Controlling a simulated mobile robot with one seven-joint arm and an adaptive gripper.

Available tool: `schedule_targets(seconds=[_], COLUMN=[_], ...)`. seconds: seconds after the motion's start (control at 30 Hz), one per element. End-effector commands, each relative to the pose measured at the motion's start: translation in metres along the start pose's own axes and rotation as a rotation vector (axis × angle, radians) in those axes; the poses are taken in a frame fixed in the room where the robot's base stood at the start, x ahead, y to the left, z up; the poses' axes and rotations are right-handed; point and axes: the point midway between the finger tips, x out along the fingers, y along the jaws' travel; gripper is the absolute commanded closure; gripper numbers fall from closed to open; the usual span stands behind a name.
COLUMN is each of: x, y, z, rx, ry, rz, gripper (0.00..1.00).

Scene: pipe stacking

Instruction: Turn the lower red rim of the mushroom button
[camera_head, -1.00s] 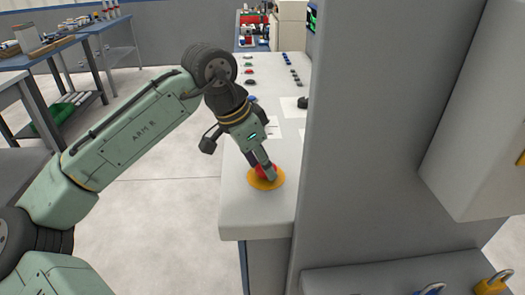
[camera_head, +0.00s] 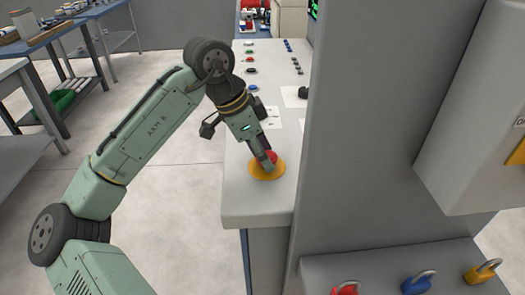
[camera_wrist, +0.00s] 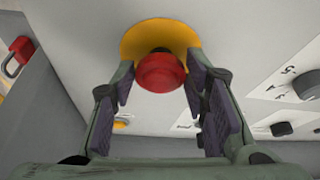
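The red mushroom button (camera_head: 271,156) sits on a round yellow plate (camera_head: 267,174) near the front of the grey-white panel. In the wrist view the red button (camera_wrist: 160,73) shows between my two dark finger pads, with its dark stem partly visible and the yellow plate (camera_wrist: 160,32) behind it. My gripper (camera_wrist: 161,76) is open around the button. A narrow gap shows at the left finger; I cannot tell if the right finger touches the rim. In the head view my gripper (camera_head: 264,162) comes in from above and hides the button's left part.
Small buttons and switches line the panel farther back. A black knob (camera_wrist: 306,84) stands to the right in the wrist view. A tall grey wall (camera_head: 375,150) stands close right of the panel. Padlocks, one blue (camera_head: 418,281), sit at the lower right. Open floor lies left.

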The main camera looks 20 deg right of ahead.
Motion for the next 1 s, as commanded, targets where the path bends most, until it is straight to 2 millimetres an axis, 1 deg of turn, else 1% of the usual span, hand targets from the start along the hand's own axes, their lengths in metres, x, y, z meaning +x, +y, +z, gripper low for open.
schedule_targets(seconds=[0.03,0.2,0.27,0.53,0.63,0.77,1.0], x=[0.000,0.000,0.000,-0.001,-0.007,-0.026,-0.078], y=[0.000,0.000,0.000,0.000,-0.001,-0.001,-0.001], z=[0.000,0.000,-0.001,-0.001,-0.001,-0.002,-0.001], rx=[0.000,0.000,0.000,0.000,0.000,0.000,-0.001], ry=[0.000,0.002,0.002,0.003,0.003,0.004,0.004], rz=[0.000,-0.001,-0.001,-0.002,-0.003,-0.004,-0.004], gripper=[0.55,0.43,0.41,0.41,0.41,0.41,0.41])
